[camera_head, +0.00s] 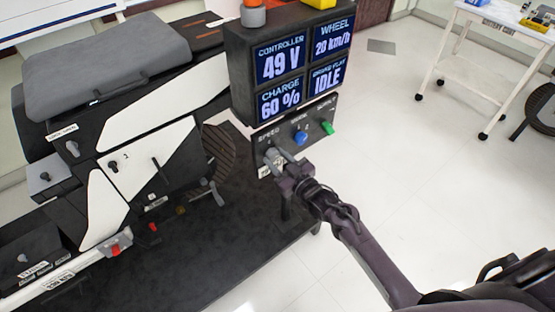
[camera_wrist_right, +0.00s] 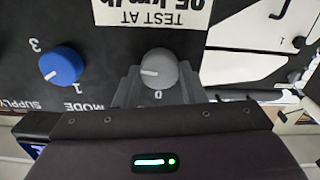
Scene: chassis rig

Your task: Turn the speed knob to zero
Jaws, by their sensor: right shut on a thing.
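The grey speed knob (camera_head: 270,155) is at the left of the black control panel (camera_head: 318,114), under the SPEED label. My right gripper (camera_head: 280,162) is at the knob. In the right wrist view, which shows the panel upside down, its two fingers (camera_wrist_right: 158,88) are shut on the knob (camera_wrist_right: 159,68), one on each side. The knob's white mark points to picture left, and a 0 is printed just below the knob there. The wheel display (camera_head: 332,40) reads 20 km/h. My left gripper is not in view.
A blue mode knob (camera_head: 300,138) and a green supply knob (camera_head: 327,128) sit right of the speed knob. The blue one also shows close by in the wrist view (camera_wrist_right: 61,66). A white cart (camera_head: 490,50) stands back right. Floor right of the rig is clear.

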